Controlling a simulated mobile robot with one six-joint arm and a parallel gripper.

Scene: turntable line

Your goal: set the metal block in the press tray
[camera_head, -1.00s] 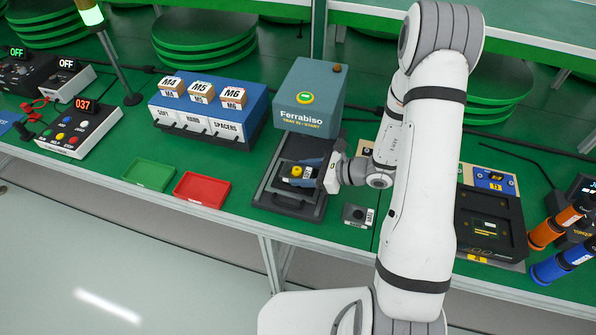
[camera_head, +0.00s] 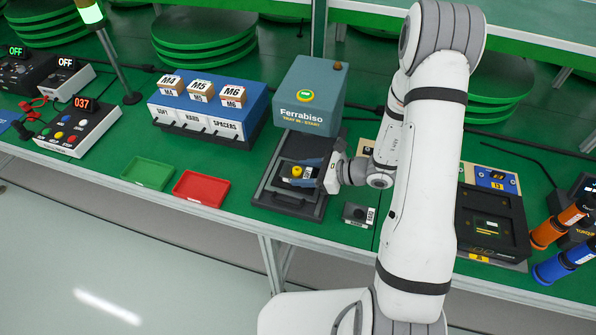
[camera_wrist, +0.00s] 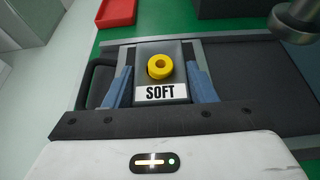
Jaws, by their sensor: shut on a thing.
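The metal block (camera_wrist: 177,51) is grey, with a yellow ring on top and a white SOFT label on the side toward me. My gripper (camera_wrist: 161,85) has its two blue fingers shut on either side of the block. In the head view my gripper (camera_head: 304,174) and the block are over the dark press tray (camera_head: 287,207), in front of the teal Ferrabiso press (camera_head: 310,93). The tray also shows in the wrist view (camera_wrist: 245,75), around and beyond the block. I cannot tell whether the block's underside touches the tray floor.
A red tray (camera_head: 201,188) and a green tray (camera_head: 148,173) lie left of the press tray. A small labelled grey box (camera_head: 355,213) stands just right of it. A blue drawer unit (camera_head: 208,110) is behind left. A dark fixture (camera_head: 490,228) is at the right.

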